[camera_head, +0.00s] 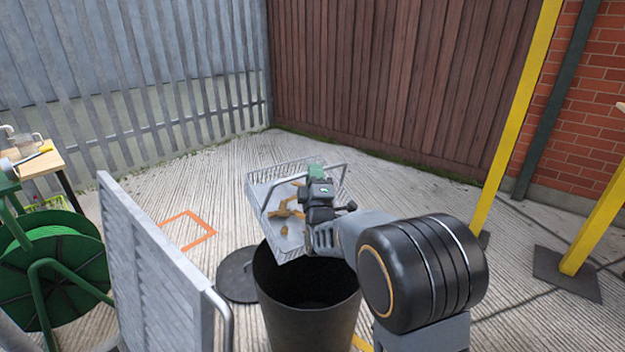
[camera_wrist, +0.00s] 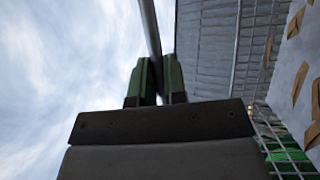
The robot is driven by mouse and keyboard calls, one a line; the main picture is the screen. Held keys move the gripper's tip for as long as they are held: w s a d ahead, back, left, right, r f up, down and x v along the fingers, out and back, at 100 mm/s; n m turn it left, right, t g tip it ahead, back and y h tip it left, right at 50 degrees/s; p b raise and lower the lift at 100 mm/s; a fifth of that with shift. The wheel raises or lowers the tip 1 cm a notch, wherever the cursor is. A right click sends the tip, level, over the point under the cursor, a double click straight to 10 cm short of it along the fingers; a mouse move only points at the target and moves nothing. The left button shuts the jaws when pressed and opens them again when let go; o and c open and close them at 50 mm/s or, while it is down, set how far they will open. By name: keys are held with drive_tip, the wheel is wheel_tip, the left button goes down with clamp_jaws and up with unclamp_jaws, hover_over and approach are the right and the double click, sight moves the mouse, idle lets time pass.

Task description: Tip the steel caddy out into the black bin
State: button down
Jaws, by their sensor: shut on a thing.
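The steel caddy (camera_head: 265,190) is a wire-mesh basket with brown pieces (camera_head: 283,212) inside. It is in the air above the back left of the black bin (camera_head: 308,325), tilted so its inside faces my head camera. My gripper (camera_head: 317,172) is shut on the caddy's handle bar. In the wrist view the green fingers (camera_wrist: 156,80) close around the grey bar (camera_wrist: 150,30), and the caddy's mesh wall (camera_wrist: 255,50) and brown pieces (camera_wrist: 299,84) show at the right. The bin is upright and open at the top; its inside is dark and its bottom cannot be made out.
A round dark lid (camera_head: 238,277) lies on the ground left of the bin. A grey louvred panel (camera_head: 155,270) stands at the left, near a green hose reel (camera_head: 55,270). An orange square outline (camera_head: 188,230) marks the ground. Yellow posts (camera_head: 515,120) stand at the right.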

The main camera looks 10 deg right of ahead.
drive_tip(key=s+d+f+m+t+h+b, duration=0.1)
drive_tip(key=s+f+m+t+h+b, duration=0.1)
drive_tip(key=s+m+h+b, duration=0.3)
drive_tip(key=shift+s+d+f+t+b, duration=0.4)
drive_tip(key=shift+s+t+b, duration=0.1)
drive_tip(key=shift+b, duration=0.4)
idle(0.4)
idle(4.6)
